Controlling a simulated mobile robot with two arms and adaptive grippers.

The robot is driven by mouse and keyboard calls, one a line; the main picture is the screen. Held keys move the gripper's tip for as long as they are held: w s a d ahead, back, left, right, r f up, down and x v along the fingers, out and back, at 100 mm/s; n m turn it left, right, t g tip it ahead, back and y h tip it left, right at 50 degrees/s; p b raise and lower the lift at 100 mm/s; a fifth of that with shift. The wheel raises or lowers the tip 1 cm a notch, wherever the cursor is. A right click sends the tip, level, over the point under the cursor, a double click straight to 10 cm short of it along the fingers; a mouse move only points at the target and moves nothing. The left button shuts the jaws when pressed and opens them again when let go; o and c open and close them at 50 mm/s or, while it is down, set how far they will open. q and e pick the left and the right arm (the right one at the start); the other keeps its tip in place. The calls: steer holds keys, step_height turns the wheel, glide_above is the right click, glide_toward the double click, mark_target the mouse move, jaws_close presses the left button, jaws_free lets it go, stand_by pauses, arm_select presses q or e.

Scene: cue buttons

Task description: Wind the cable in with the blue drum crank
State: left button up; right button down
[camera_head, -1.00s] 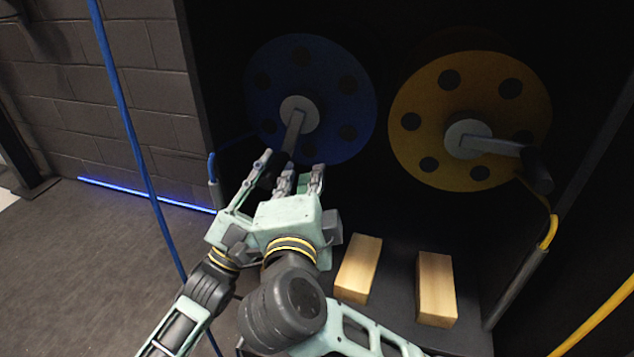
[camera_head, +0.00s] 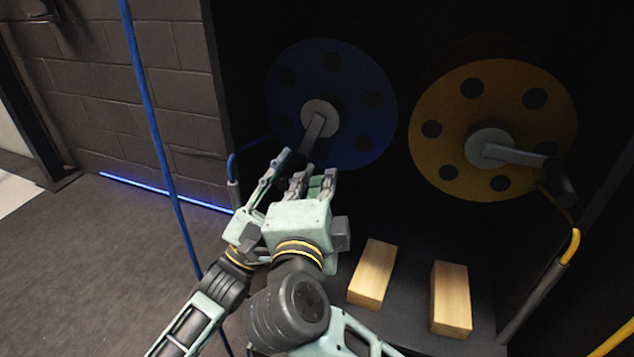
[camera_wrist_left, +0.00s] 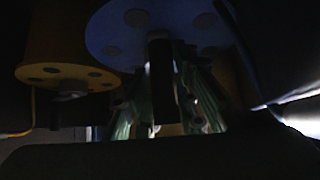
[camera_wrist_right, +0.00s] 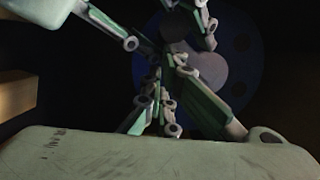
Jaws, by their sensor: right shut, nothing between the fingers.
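The blue drum (camera_head: 372,128) stands upright at the back left in the head view. Its grey crank arm (camera_head: 313,135) points down and slightly left from the hub. The dark crank handle (camera_wrist_left: 160,75) shows in the left wrist view between the fingers of my left gripper (camera_wrist_left: 165,100). I cannot tell whether they press on it. In the head view my left gripper (camera_head: 268,192) is at the lower end of the crank. My right gripper (camera_head: 314,185) is beside it, just below the drum, shut and empty. The blue cable (camera_head: 235,165) runs down left of the drum.
A yellow drum (camera_head: 425,90) with its own crank (camera_head: 520,155) stands to the right. Two wooden blocks (camera_head: 371,275) (camera_head: 451,298) lie on the dark floor of the bay below the drums. Another blue cable stretch (camera_head: 150,120) crosses the left side. Open floor lies at left.

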arm_select(q)
steer(key=shift+o, duration=0.8)
steer(key=shift+s+d, duration=0.1)
steer(key=shift+s, duration=0.05)
